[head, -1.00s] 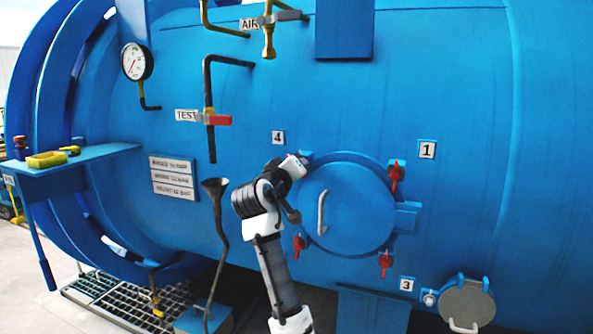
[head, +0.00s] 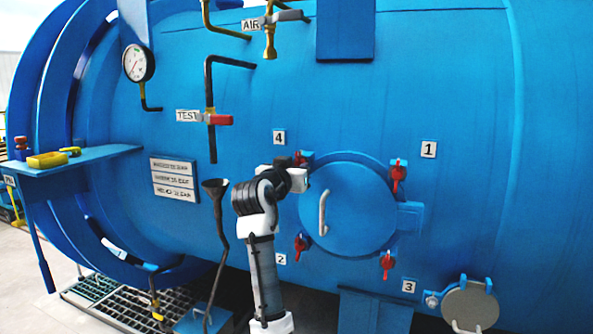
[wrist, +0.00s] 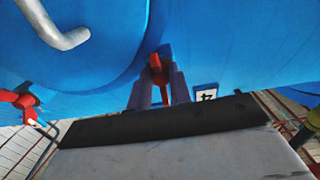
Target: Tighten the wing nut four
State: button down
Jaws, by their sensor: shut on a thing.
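Wing nut four is the red nut at the upper left of the round blue hatch, beside the label 4 (head: 279,137). In the head view a bit of its red (head: 300,157) shows above my gripper (head: 300,178), which hides the rest. In the wrist view the red wing nut (wrist: 157,66) stands between my two fingers, and my gripper (wrist: 159,90) is shut on it. The label 4 (wrist: 206,94) lies just right of the fingers there. How tight the nut is cannot be seen.
The hatch (head: 350,215) carries a curved grey handle (head: 323,213). Other red wing nuts sit at its upper right (head: 398,174), lower right (head: 387,264) and lower left (head: 300,244). A dark funnel pipe (head: 215,187) stands left of my arm.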

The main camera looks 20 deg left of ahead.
jog(key=shift+f, duration=0.1)
dwell(0.5)
jog(key=c, duration=1.3)
grip_release()
jog(key=shift+s, duration=0.1)
jog(key=s+b, duration=0.1)
jog(key=s, duration=0.3)
jog(key=s+b, duration=0.1)
jog(key=s, duration=0.4)
jog(key=s+b, duration=0.1)
jog(key=s, duration=0.3)
jog(key=shift+s+a, duration=0.25)
jog(key=shift+s, duration=0.05)
